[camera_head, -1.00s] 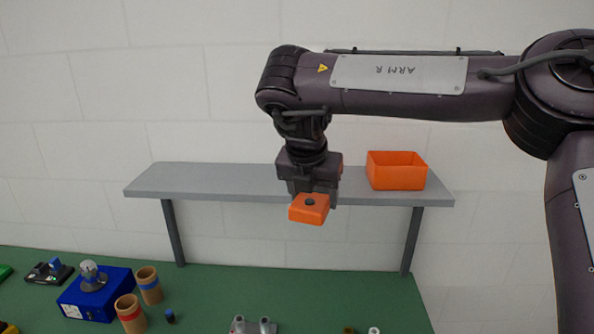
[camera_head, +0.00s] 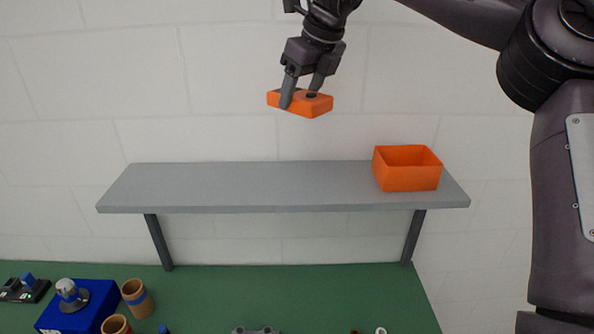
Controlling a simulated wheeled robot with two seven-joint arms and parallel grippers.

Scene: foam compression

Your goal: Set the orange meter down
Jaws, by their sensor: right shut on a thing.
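The orange meter (camera_head: 316,107) is a flat orange block with a dark knob on its face. My right gripper (camera_head: 299,96) is shut on it and holds it in the air, well above the grey shelf (camera_head: 230,185) as seen in the head view. The gripper comes down from the top of the picture, with one grey finger across the near side of the meter. The meter touches nothing but the gripper. My left gripper does not show.
An orange open bin (camera_head: 410,178) stands at the right end of the shelf. The rest of the shelf top is bare. Below, the green table (camera_head: 300,297) holds a blue box (camera_head: 92,302), cardboard tubes (camera_head: 138,299) and small parts at the left and front.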

